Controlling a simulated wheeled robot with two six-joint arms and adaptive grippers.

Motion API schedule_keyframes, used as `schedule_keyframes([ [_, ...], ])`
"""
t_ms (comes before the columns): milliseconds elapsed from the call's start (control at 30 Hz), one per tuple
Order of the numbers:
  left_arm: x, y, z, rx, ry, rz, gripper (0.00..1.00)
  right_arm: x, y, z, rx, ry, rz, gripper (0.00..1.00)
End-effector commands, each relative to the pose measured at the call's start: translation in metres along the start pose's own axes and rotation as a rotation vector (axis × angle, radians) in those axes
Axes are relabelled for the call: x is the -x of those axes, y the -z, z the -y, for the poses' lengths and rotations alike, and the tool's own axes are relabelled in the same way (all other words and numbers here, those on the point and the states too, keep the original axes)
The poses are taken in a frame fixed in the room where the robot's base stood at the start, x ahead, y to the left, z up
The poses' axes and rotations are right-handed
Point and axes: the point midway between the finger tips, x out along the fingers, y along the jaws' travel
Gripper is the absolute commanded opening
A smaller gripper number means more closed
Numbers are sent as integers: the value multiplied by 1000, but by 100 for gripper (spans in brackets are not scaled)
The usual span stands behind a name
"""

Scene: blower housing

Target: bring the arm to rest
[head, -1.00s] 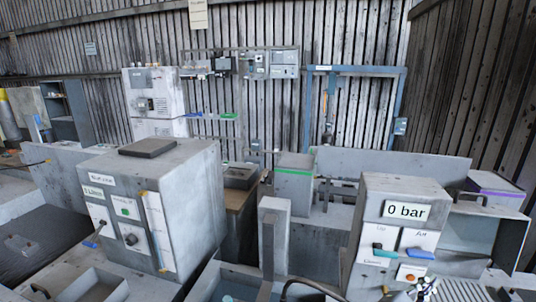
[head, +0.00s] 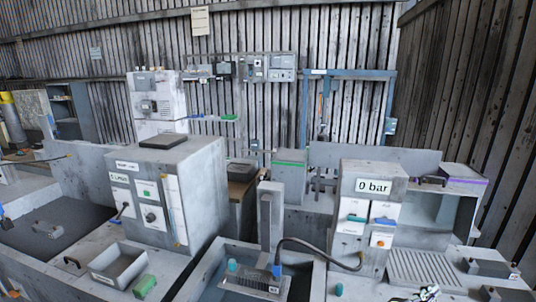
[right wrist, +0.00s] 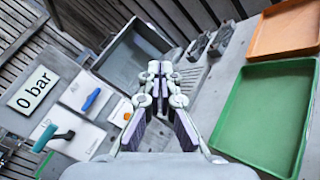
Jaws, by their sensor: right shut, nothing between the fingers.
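My right gripper (head: 428,293) shows at the bottom right edge of the head view, in front of and below the grey cabinet with the "0 bar" display (head: 373,186). In the right wrist view its fingers (right wrist: 154,72) are together with nothing between them. They are apart from the panel, which has a teal handle (right wrist: 52,137), a blue handle (right wrist: 91,99) and an orange button (right wrist: 122,112). I cannot make out my left gripper in either view.
A green tray (right wrist: 262,115) and an orange tray (right wrist: 284,30) lie right of the fingers in the right wrist view. An open grey bin (right wrist: 130,60) is beyond them. In the head view, a ribbed plate (head: 425,268) lies beside the cabinet, and a black hose (head: 315,247) arches left of it.

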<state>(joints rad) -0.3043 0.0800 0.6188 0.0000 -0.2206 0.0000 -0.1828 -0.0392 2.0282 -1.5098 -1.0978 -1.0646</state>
Motion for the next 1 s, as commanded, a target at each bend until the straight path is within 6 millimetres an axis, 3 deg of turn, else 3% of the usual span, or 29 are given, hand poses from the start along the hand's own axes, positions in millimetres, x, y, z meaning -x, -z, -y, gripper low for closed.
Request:
schedule_keyframes([
  [267, 0, 17, 0, 1, 0, -25, 40, 12, 17, 50, -323, 202, -153, 0],
  [467, 0, 11, 0, 1, 0, -16, 40, 42, 39, 93, -628, 457, -288, 0],
  [700, 0, -4, 0, 0, 0, 7, 40, 111, 64, 133, -952, 872, -425, 0],
  [1000, 0, 6, 0, 0, 0, -8, 40, 212, 67, 151, -1141, 1390, -490, 0],
])
